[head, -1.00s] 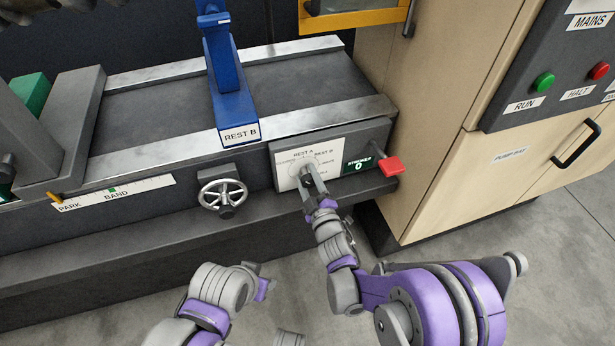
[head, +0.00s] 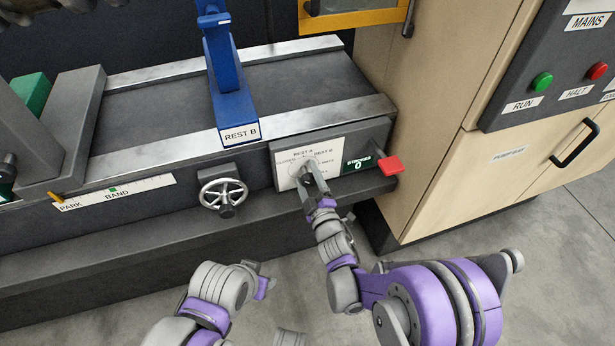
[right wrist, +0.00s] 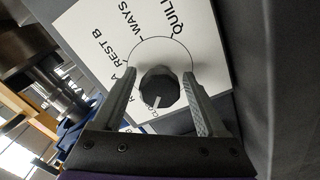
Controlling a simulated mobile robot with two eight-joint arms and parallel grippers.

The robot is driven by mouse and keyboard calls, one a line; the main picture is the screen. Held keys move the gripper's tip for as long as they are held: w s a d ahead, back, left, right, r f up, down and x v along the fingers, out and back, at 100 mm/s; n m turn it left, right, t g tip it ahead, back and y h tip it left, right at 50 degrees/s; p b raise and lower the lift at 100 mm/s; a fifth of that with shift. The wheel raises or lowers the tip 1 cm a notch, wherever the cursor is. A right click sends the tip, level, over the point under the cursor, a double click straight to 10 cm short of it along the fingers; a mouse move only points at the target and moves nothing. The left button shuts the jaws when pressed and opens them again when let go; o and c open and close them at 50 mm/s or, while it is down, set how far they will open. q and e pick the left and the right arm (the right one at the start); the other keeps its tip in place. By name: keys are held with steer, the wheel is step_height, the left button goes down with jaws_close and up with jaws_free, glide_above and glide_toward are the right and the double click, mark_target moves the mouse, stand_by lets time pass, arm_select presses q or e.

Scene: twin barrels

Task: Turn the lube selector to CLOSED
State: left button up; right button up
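The lube selector is a dark round knob (right wrist: 160,88) with a white pointer line, on a white label plate (head: 283,160) on the machine's front. In the right wrist view the pointer is at the lower side of the knob, toward a partly hidden label starting "CLO". REST A, REST B, WAYS and QUILL are printed around it. My right gripper (right wrist: 163,100) has its fingers on either side of the knob, open, with gaps showing between fingers and knob. It also shows at the plate in the head view (head: 311,180). My left arm's end (head: 262,283) is low in the head view; its fingers cannot be made out.
A red lever (head: 389,166) sticks out to the right of the plate, beside a green STROKES counter (head: 357,165). A handwheel (head: 223,195) is to the left. A blue REST B post (head: 234,105) stands above. A wooden cabinet (head: 440,130) closes off the right.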

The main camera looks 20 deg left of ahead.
steer(key=shift+o, duration=0.2)
steer(key=shift+d, duration=0.1)
steer(key=v, duration=1)
steer(key=shift+s+d, duration=0.2)
steer(key=shift+s, duration=0.15)
